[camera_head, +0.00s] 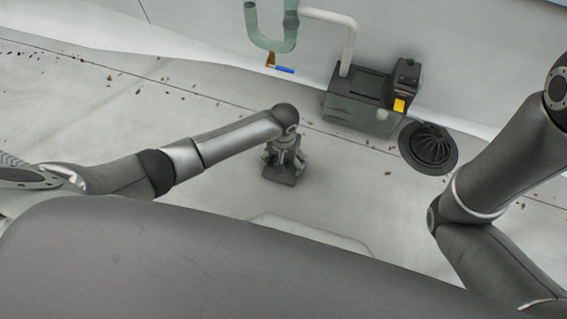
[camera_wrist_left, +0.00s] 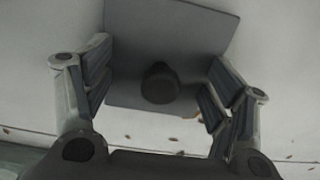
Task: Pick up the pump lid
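The pump lid is a flat dark grey square plate with a round black knob. It lies on the pale roof floor in the head view (camera_head: 281,176) and fills the upper middle of the left wrist view (camera_wrist_left: 165,35). My left gripper (camera_head: 284,156) is directly above it, pointing down. In the left wrist view my left gripper (camera_wrist_left: 160,88) is open, with its fingers spread on both sides of the knob and apart from it. Whether the fingertips touch the plate cannot be told. My right arm shows at the right of the head view, but its gripper is out of frame.
The pump box (camera_head: 362,112) stands by the wall, with a pale pipe (camera_head: 350,40) entering it and a black unit with a yellow patch (camera_head: 400,104) on its right. A round black drain grate (camera_head: 428,147) is beside it. Small debris is scattered across the floor.

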